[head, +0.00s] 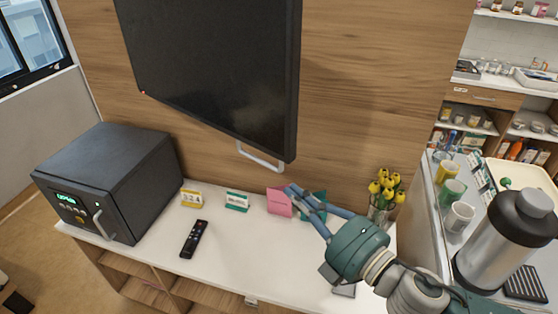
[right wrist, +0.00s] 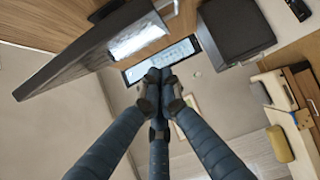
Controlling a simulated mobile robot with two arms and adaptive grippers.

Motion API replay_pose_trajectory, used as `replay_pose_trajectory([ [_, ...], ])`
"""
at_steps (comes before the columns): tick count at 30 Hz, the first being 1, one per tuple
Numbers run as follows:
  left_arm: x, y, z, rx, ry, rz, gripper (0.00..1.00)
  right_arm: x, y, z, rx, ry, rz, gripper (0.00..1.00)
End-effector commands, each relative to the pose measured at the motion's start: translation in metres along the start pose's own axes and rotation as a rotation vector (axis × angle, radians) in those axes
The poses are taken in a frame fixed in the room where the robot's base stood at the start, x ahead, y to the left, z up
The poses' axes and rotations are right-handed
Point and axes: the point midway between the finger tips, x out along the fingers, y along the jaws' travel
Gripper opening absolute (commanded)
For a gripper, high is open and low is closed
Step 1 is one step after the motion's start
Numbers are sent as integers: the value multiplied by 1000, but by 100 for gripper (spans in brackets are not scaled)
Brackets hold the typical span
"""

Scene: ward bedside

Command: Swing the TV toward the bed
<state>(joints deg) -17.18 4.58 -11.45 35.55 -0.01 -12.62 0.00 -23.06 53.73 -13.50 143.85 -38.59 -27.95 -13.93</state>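The TV (head: 215,65) is a dark flat panel in front of the wood wall, with its screen angled to the left. A pale loop handle (head: 260,158) hangs under its lower edge. The TV also shows as a dark slab at the upper left of the right wrist view (right wrist: 85,52). My right gripper (head: 291,190) is below and slightly right of the handle, apart from it, above the white counter. In the right wrist view its fingers (right wrist: 157,76) meet at the tips with nothing seen between them. My left gripper is not in view. The bed cannot be made out clearly.
The white counter (head: 225,261) holds a black box with a display (head: 110,180), a remote (head: 194,239), small cards, a pink card (head: 279,202) and yellow tulips (head: 386,190). A steel flask (head: 505,235) and several mugs stand at right.

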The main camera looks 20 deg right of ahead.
Motion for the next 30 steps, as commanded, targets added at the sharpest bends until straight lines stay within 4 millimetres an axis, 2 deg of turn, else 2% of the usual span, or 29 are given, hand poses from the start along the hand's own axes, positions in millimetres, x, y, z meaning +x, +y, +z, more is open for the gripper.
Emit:
replay_pose_trajectory([
  [11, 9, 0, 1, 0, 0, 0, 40, 8, -1, 0, 4, -2, 5, 0],
  [24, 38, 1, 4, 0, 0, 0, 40, 50, -1, 2, 5, -4, 4, 0],
  [30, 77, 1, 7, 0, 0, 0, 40, 64, -5, 4, 10, -11, 13, 0],
])
